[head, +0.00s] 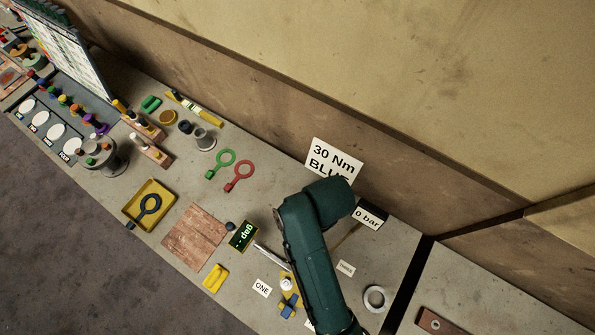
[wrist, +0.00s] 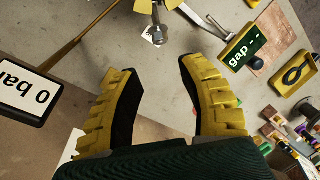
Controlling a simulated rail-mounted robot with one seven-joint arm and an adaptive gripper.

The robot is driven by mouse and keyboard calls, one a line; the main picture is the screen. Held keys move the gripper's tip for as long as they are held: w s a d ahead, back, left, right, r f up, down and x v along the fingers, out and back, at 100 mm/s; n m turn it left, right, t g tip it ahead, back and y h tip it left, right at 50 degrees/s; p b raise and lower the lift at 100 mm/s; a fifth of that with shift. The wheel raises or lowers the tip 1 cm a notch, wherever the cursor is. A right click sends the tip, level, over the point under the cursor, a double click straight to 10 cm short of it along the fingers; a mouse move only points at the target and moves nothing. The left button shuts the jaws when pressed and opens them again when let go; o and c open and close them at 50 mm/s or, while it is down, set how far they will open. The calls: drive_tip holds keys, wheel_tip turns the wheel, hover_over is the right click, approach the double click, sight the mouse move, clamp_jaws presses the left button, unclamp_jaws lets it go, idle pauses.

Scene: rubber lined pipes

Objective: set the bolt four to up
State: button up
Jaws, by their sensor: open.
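In the wrist view my gripper (wrist: 158,75) is open, its two yellow-padded fingers spread with nothing between them. Just beyond the fingertips, near the top edge, is a metal bolt head (wrist: 159,42) on a yellow part (wrist: 144,6), apart from the fingers. In the head view my green arm hides most of the yellow and blue fixture (head: 288,305) and my gripper. Labels ONE (head: 262,288) and one seemingly reading THREE (head: 346,268) show around it.
A "0 bar" display (wrist: 22,95) stands at left in the wrist view, with a brown rod (wrist: 85,42) near it. A "gap" display (wrist: 241,50) is at right. A metal ring (head: 376,298) lies right of my arm. A wall runs behind the bench.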

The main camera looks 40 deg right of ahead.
drive_tip(key=f+b, duration=0.1)
drive_tip(key=f, duration=0.4)
drive_tip(key=a+f+b, duration=0.1)
drive_tip(key=f, duration=0.4)
drive_tip(key=a+f+b, duration=0.1)
drive_tip(key=f, duration=0.5)
drive_tip(key=shift+w+a, duration=0.1)
drive_tip(key=shift+w, duration=0.15)
